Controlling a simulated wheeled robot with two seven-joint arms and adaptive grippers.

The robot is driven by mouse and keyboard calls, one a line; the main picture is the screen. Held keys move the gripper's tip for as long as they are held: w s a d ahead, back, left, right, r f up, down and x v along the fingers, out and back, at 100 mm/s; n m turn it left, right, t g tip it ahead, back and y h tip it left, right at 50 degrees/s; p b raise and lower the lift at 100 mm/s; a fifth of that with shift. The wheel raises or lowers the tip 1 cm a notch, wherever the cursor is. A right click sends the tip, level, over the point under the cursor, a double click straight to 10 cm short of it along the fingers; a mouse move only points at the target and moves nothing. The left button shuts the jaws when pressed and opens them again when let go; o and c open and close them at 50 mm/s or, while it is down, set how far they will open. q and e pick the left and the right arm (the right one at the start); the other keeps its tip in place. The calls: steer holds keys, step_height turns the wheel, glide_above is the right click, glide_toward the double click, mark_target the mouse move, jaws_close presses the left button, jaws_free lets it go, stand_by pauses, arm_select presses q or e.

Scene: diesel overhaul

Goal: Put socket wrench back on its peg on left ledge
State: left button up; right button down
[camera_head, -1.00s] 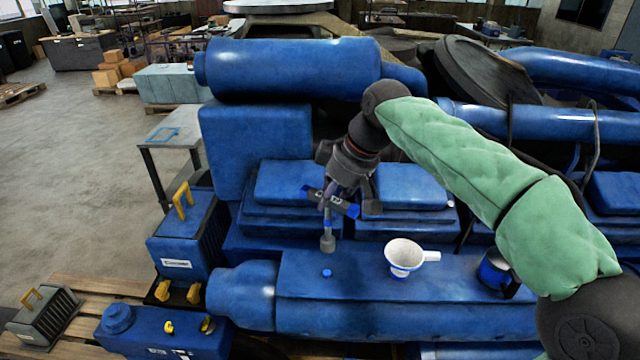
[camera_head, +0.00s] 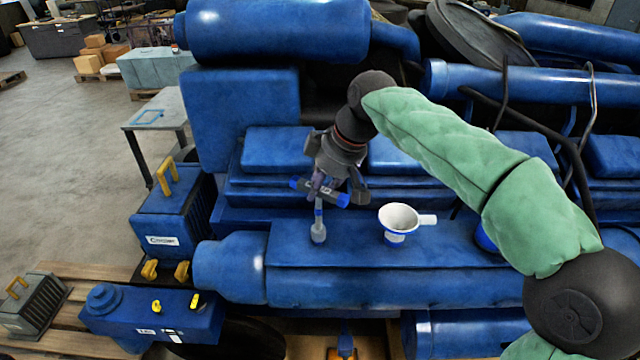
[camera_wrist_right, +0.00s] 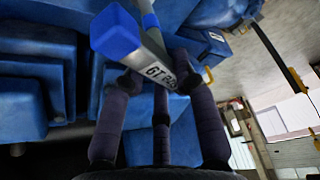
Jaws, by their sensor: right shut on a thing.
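The socket wrench (camera_head: 319,210) has a dark T-handle with blue ends and a pale shaft ending in a grey socket. My right gripper (camera_head: 325,185) is shut on its handle. The wrench hangs roughly upright, socket down, over the blue ledge (camera_head: 350,252). The socket appears at or just above the ledge top. The small blue peg is hidden, apparently behind the socket; I cannot tell whether the socket is around it. The right wrist view shows the lettered handle (camera_wrist_right: 155,65) across the fingers (camera_wrist_right: 160,110). My left gripper is not in view.
A white funnel (camera_head: 398,220) with a blue band stands on the ledge, right of the wrench. A blue mug (camera_head: 484,238) is mostly hidden by my right arm. Blue engine blocks (camera_head: 275,150) rise behind. A blue case (camera_head: 175,220) with yellow handle stands left.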

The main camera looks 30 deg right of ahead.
stand_by(0.7)
steer(key=shift+f+b, duration=0.75)
steer(key=shift+f, duration=0.2)
steer(key=c, duration=0.9)
jaws_free()
steer(key=o, duration=0.6)
step_height(320, 180, up, 9)
steer(key=p, duration=0.7)
steer(key=shift+p, duration=0.3)
